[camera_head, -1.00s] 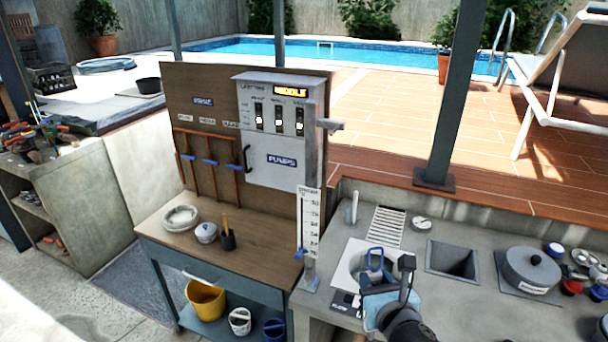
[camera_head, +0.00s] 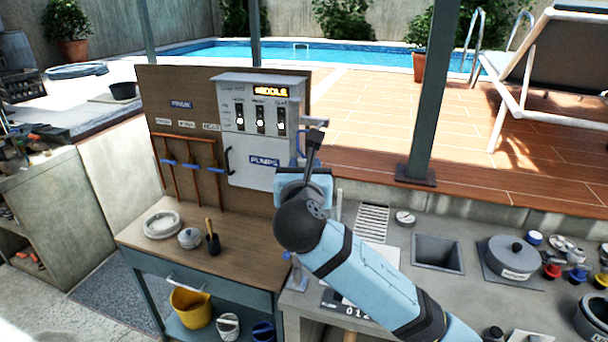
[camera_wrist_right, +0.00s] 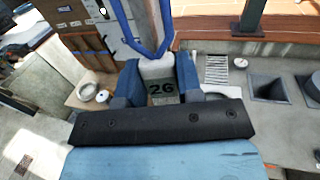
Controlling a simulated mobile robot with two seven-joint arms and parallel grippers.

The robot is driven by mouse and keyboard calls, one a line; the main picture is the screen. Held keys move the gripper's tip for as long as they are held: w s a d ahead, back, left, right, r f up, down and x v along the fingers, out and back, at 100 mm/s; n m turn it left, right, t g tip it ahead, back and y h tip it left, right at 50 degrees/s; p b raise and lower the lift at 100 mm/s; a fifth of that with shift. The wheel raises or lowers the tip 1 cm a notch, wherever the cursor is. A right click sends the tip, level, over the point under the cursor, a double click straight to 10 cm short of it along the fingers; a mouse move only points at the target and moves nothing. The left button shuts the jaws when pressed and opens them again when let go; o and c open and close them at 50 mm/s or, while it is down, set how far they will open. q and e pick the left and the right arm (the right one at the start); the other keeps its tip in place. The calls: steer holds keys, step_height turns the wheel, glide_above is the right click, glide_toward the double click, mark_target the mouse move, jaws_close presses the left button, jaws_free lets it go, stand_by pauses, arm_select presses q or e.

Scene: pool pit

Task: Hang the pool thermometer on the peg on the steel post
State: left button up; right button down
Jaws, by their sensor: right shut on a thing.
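My right gripper (camera_head: 303,182) is raised in front of the steel post and shut on the pool thermometer. In the right wrist view the gripper (camera_wrist_right: 160,78) has blue fingers on both sides of the thermometer (camera_wrist_right: 161,88), a pale body with a dark "26" display. Its blue cord loop (camera_wrist_right: 133,38) stands up above the fingers; part of the loop (camera_head: 299,146) shows in the head view. The peg (camera_head: 313,122) juts right near the post's top, just above the loop in the picture. My arm hides most of the post; its foot (camera_head: 298,278) shows. Contact between loop and peg cannot be told.
A pump panel (camera_head: 262,130) and wooden board stand left of the post. The grey counter (camera_head: 395,270) at right has a sink (camera_head: 438,253) and a lidded pot (camera_head: 512,258). A dark upright (camera_head: 427,100) stands behind.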

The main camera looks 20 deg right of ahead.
steer(key=w+d+f+b, duration=0.1)
steer(key=w+d+b, duration=0.2)
steer(key=w, duration=0.3)
steer(key=shift+w+d+f, duration=0.4)
steer(key=shift+d, duration=0.4)
stand_by(0.4)
stand_by(0.5)
steer(key=c, duration=0.7)
jaws_free()
